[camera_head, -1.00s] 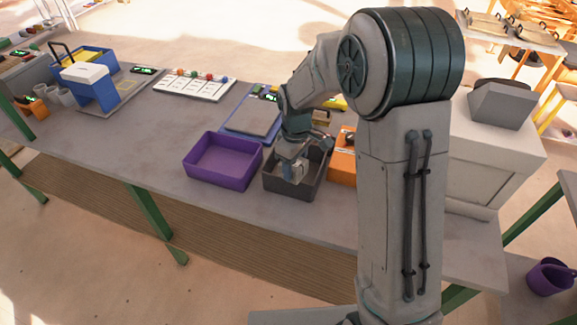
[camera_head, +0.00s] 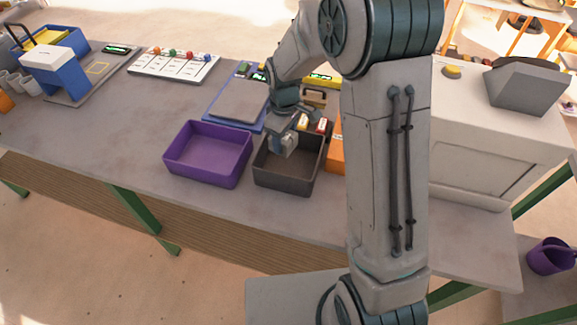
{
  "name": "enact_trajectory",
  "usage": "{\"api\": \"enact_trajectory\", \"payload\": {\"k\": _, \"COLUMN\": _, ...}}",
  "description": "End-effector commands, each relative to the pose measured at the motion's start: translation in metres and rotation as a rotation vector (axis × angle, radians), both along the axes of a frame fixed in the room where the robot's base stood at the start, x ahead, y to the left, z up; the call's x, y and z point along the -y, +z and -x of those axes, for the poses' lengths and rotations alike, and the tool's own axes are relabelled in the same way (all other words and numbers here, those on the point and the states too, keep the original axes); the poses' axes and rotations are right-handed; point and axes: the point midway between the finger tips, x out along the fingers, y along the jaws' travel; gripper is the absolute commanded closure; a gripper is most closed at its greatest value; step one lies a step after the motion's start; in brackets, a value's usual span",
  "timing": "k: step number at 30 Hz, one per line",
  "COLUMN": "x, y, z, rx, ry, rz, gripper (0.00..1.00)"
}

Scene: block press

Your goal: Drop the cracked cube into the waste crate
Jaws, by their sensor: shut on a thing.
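My gripper (camera_head: 283,148) points down over the dark grey crate (camera_head: 284,181), its fingertips at about the height of the crate's opening. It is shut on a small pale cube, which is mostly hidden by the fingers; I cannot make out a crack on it. The dark grey crate is open-topped, and what I see of its floor looks empty. An open, empty purple crate (camera_head: 206,178) stands just left of it. No label shows on either crate to tell which is for waste.
An orange box (camera_head: 335,155) stands right of the grey crate, partly behind my arm. A grey plate on a blue base (camera_head: 238,101) lies behind the crates. A white rack with coloured knobs (camera_head: 174,66) and a blue press (camera_head: 58,74) stand farther left. The bench's front left is clear.

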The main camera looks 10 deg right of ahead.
Motion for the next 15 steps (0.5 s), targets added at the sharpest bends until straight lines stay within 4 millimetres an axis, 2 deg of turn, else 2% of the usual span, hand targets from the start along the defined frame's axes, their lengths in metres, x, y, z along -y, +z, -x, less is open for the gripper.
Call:
{"api": "enact_trajectory", "payload": {"k": 1, "x": -0.0002, "y": -0.0088, "z": -0.0001, "rx": 0.000, "ry": 0.000, "rz": 0.000, "gripper": 0.81}}
{"api": "enact_trajectory", "payload": {"k": 4, "x": -0.0001, "y": -0.0148, "z": 0.0000, "rx": 0.000, "ry": 0.000, "rz": 0.000, "gripper": 0.81}}
{"api": "enact_trajectory", "payload": {"k": 13, "x": -0.0001, "y": -0.0154, "z": -0.0003, "rx": 0.001, "ry": 0.000, "rz": 0.000, "gripper": 0.81}}
{"api": "enact_trajectory", "payload": {"k": 14, "x": -0.0001, "y": -0.0154, "z": -0.0003, "rx": 0.001, "ry": 0.000, "rz": 0.000, "gripper": 0.40}}
{"api": "enact_trajectory", "payload": {"k": 15, "x": -0.0001, "y": -0.0154, "z": -0.0003, "rx": 0.001, "ry": 0.000, "rz": 0.000, "gripper": 0.29}}
